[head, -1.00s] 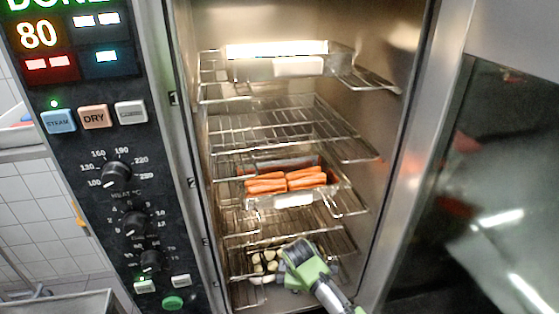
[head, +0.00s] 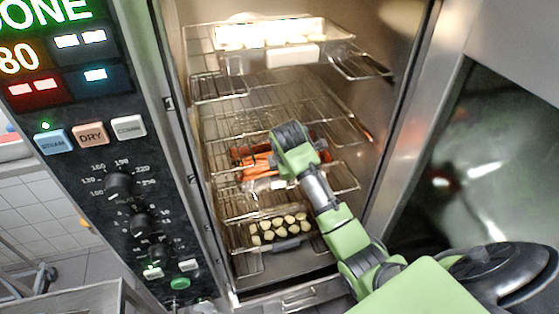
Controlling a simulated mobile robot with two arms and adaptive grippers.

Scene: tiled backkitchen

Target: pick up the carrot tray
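The carrot tray (head: 262,184) sits on a middle wire rack inside the open oven. Orange carrots (head: 256,166) show at its left part. My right arm comes in from the lower right, and its gripper (head: 291,140) is in front of the tray's right part, hiding much of it. I cannot see the fingertips clearly, nor whether they touch the tray or are open. My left gripper is not in view.
A tray of pale round slices (head: 279,229) sits on a lower rack. Another tray (head: 292,56) is on the top rack under a bright light. The control panel (head: 90,160) stands left of the opening, and the oven's right wall (head: 385,110) bounds it.

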